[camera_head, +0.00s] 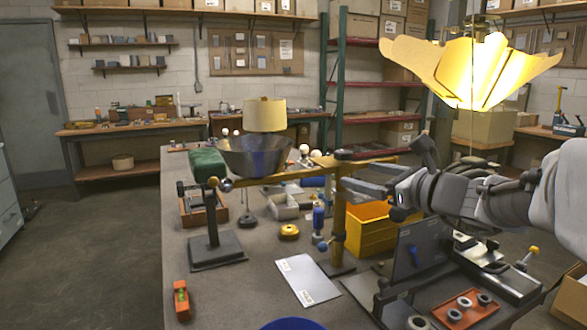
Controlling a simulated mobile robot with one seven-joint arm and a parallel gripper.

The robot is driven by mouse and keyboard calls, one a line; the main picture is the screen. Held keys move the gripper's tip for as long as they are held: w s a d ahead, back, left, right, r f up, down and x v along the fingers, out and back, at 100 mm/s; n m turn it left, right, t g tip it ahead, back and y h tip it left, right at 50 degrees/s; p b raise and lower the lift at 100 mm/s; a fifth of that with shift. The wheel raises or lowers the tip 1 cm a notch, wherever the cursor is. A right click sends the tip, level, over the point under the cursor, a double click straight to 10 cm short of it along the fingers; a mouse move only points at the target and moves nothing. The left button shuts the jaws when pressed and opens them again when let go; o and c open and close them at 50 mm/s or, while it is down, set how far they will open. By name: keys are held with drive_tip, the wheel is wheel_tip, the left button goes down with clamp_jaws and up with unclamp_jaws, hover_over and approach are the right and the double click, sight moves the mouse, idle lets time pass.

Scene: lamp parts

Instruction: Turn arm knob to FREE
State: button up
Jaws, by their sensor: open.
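A brass post (338,215) stands on the bench with a brass arm (360,160) across its top. A dark round cap or knob (343,154) sits where they meet. I cannot tell whether this is the arm knob, and no FREE marking is readable. My gripper (345,177) reaches in from the right with its fingers pointing left. It is open and empty, its fingertips close to the post just below the dark cap; I cannot tell whether they touch it. A metal bowl-shaped shade (254,160) is at the left end of the brass arm.
A yellow bin (372,238) stands just right of the post, under my gripper. A small black stand (215,245), a white sheet (307,280) and an orange level (181,300) are on the bench (240,295). A lit petal lamp (470,70) hangs above my arm.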

sight(337, 151)
drive_tip(key=w+d+m+t+h+b, duration=0.1)
drive_tip(key=w+d+m+t, duration=0.1)
drive_tip(key=w+d+m, duration=0.2)
drive_tip(key=x, duration=0.8)
drive_tip(key=b+x, duration=0.1)
drive_tip(key=x, duration=0.7)
drive_tip(key=shift+w+a+f, duration=0.1)
drive_tip(key=shift+w+f, duration=0.05)
drive_tip(key=shift+f, duration=0.05)
clamp_jaws()
